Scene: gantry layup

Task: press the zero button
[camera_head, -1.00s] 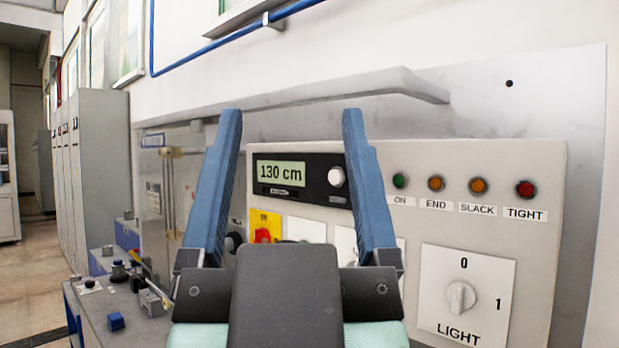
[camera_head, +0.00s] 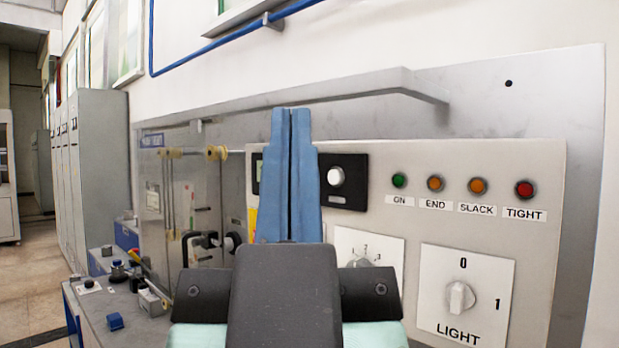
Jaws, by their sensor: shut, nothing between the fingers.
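A round white button (camera_head: 335,177) sits on the black display unit (camera_head: 350,195) of the grey control panel (camera_head: 400,230). I can read no label on it, so I cannot confirm it is the zero button. My gripper (camera_head: 291,112) is shut and empty, its two blue fingers together and pointing up in the picture. The fingers stand in front of the panel, just left of the white button, and hide most of the display. I cannot tell how far the fingertips are from the panel.
On the panel are several indicator lamps (camera_head: 436,183), a LIGHT knob (camera_head: 461,298) and a partly hidden rotary selector (camera_head: 362,256). A grey ledge (camera_head: 380,84) juts out above. A bench with small parts (camera_head: 116,321) is at lower left, and grey cabinets (camera_head: 98,180) stand behind.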

